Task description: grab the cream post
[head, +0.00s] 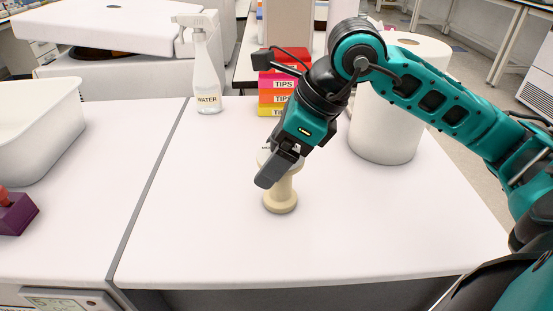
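The cream post (281,197) stands upright on the white bench, with a round wide base and a wider top. My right gripper (273,172) reaches down to it from the upper right. One dark finger crosses in front of the post's upper part and hides some of its top and stem. The other finger is not clearly visible, so I cannot tell whether the gripper is open or closed on the post. My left gripper is not in view.
Behind the post stand stacked coloured TIPS boxes (268,98), a WATER spray bottle (207,80) and a large white cylinder (384,135). A white basin (38,135) and purple block (15,214) are at left. The bench around the post is clear.

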